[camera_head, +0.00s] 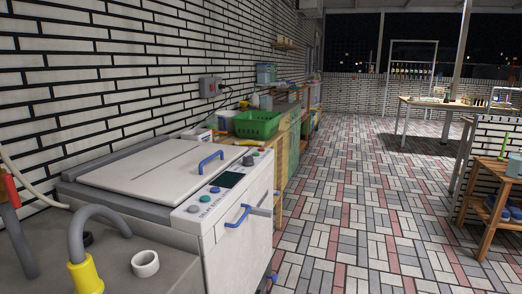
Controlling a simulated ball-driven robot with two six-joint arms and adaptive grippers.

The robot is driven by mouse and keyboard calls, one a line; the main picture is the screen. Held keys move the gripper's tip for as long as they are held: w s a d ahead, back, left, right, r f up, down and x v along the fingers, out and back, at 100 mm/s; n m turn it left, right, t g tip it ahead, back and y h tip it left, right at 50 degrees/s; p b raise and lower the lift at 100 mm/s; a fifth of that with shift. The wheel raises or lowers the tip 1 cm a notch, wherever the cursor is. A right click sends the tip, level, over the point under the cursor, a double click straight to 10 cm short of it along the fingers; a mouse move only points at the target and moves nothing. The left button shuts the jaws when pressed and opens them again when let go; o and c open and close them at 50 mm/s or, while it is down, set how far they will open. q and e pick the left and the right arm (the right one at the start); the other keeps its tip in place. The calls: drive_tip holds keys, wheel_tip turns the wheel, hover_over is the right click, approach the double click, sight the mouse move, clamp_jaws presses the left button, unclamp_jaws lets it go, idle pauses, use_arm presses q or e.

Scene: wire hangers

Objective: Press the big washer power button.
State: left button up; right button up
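The white washer (218,232) stands at the left, against the brick wall. Its lid (150,172) is down and carries a blue handle (210,162). A second blue handle (238,215) is on its front. The control panel (222,199) along the front top edge has a dark screen (229,180). Beside the screen are a teal round button (214,189), another small round button (205,198) and a dark round knob (248,160). I cannot tell which of these is the big power button. Neither of my grippers is in view.
A grey counter (145,285) with a grey tap on a yellow base (86,275) and a white ring (145,263) is at the near left. A green basket (257,125) sits beyond the washer. A wooden rack (490,205) stands right. The tiled floor (350,200) between is clear.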

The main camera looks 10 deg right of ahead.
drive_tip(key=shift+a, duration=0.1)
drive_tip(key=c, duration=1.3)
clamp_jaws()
